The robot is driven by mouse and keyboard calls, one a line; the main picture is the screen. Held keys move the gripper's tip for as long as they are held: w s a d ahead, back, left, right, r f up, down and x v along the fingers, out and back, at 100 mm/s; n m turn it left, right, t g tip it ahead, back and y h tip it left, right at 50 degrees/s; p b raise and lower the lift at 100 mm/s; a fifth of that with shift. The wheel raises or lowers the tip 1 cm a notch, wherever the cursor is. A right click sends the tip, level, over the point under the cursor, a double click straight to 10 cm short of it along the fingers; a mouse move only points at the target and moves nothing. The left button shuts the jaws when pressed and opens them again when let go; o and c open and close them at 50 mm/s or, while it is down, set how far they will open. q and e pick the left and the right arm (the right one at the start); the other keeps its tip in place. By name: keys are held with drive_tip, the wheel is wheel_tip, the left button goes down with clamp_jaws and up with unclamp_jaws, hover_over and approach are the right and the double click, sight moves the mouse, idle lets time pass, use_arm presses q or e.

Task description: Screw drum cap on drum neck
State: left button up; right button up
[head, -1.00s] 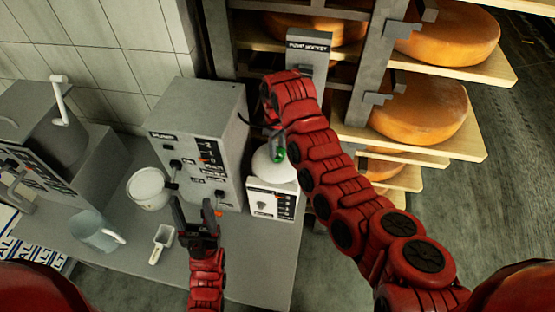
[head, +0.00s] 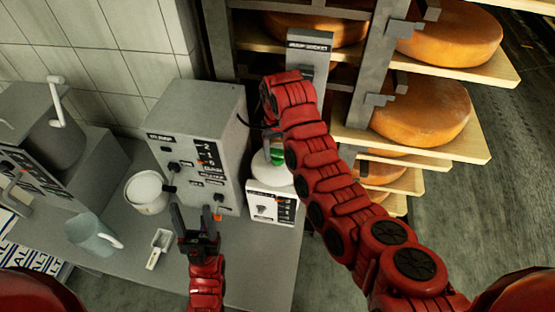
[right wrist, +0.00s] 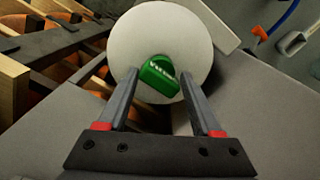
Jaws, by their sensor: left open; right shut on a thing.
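The green drum cap (right wrist: 158,78) sits between the fingertips of my right gripper (right wrist: 161,86), which is shut on it. Behind the cap in the right wrist view is the round white top of the drum (right wrist: 150,30). The neck is hidden by the cap, so I cannot tell whether the threads are engaged. In the head view the cap (head: 277,155) shows just above the white drum (head: 262,172), partly covered by my right arm; the right fingers are mostly hidden there. My left gripper (head: 193,217) is open and empty over the bench, in front of the pump unit.
A grey pump unit (head: 195,140) stands left of the drum. A small white control box (head: 270,206) stands in front of the drum. A white pot (head: 147,192), a jug (head: 92,235) and a scoop (head: 158,248) are on the bench (head: 125,278). Shelves with cheese wheels (head: 420,112) stand right.

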drive_tip(key=o, duration=0.4)
drive_tip(key=shift+d, duration=0.1)
drive_tip(key=shift+r, duration=0.55)
wheel_tip(320, 180, up, 5)
drive_tip(key=shift+w+d+f+p, duration=0.1)
drive_tip(key=shift+f+p, duration=0.05)
drive_tip(key=shift+p, duration=0.5)
wheel_tip(320, 180, up, 12)
drive_tip(key=shift+f+b, duration=0.25)
drive_tip(key=shift+b, duration=0.6)
drive_tip(key=shift+s, duration=0.2)
